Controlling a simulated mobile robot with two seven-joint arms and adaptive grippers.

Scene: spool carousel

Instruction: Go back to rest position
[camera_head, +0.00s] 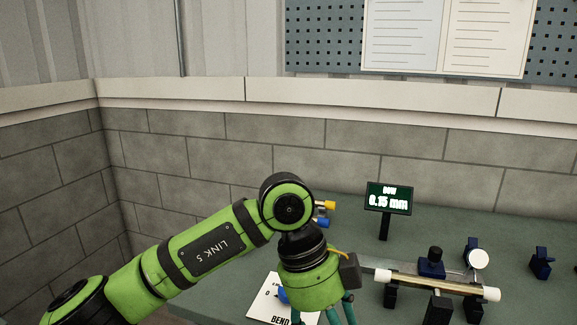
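My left arm comes in from the left, and its wrist bends down over the bench. My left gripper (322,312) points downward near the bottom edge. Its teal fingers are partly cut off by the frame, so I cannot tell whether they are open or shut or hold anything. A blue item (282,296) shows just left of the gripper, partly hidden by it. My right gripper is not in view.
A white card (262,303) marked "BEND" lies beside the gripper. A display (389,198) reads "BOW 0.15 mm". A brass rod (440,284) with white ends lies across dark blocks at right. Yellow-tipped parts (328,205) sit behind my wrist.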

